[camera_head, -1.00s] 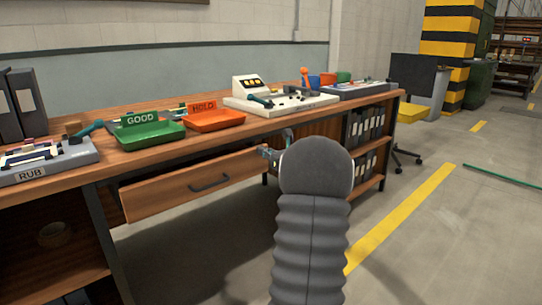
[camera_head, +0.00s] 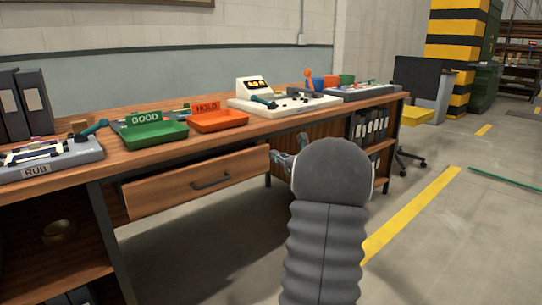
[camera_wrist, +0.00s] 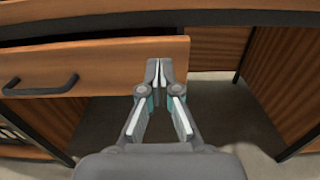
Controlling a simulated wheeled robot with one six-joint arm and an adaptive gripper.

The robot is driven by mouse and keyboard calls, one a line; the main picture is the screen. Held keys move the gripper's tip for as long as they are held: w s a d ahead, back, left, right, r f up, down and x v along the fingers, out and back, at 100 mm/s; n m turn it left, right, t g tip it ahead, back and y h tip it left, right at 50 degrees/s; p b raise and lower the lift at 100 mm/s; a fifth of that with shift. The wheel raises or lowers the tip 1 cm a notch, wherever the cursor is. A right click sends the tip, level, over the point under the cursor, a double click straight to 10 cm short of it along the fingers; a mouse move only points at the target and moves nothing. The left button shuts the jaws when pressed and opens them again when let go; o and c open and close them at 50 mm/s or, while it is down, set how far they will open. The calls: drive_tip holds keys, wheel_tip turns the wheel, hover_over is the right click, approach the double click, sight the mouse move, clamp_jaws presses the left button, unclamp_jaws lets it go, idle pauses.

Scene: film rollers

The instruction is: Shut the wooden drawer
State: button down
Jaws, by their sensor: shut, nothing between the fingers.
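The wooden drawer (camera_head: 195,184) stands partly out from under the workbench, with a dark gap above its front. It has a dark bar handle (camera_head: 211,181). In the wrist view the drawer front (camera_wrist: 110,66) fills the upper left, with its handle (camera_wrist: 40,84) at far left. My gripper (camera_wrist: 159,70) is shut and empty, its fingertips at the right end of the drawer front. I cannot tell whether they touch it. In the head view my gripper (camera_head: 280,160) is partly hidden behind my arm.
The workbench (camera_head: 235,137) carries a green GOOD tray (camera_head: 150,136), an orange HOLD tray (camera_head: 217,121) and a white device (camera_head: 285,104). A bench leg (camera_wrist: 242,45) stands right of the drawer. The floor in front is open, with a yellow line (camera_head: 412,213).

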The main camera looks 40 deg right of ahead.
drive_tip(key=s, duration=0.7)
drive_tip(key=shift+s+a, duration=0.15)
drive_tip(key=shift+a, duration=0.15)
drive_tip(key=c, duration=1.8)
unclamp_jaws()
drive_tip(key=shift+s, duration=0.3)
drive_tip(key=o, duration=0.4)
drive_tip(key=shift+a, duration=0.25)
drive_tip(key=shift+o, duration=1)
drive_tip(key=w+a+f+m+y, duration=0.1)
drive_tip(key=w+a+f+y, duration=0.1)
drive_tip(key=a+f, duration=0.3)
drive_tip(key=shift+w+a+f, duration=0.4)
drive_tip(key=m+t+y, duration=0.1)
drive_tip(key=m+y, duration=0.5)
drive_tip(key=m, duration=0.6)
approach(214, 183)
drive_tip(key=b+x, duration=0.2)
drive_tip(key=x, duration=0.8)
drive_tip(key=shift+w+d+f, duration=0.15)
drive_tip(key=shift+w, duration=0.1)
clamp_jaws()
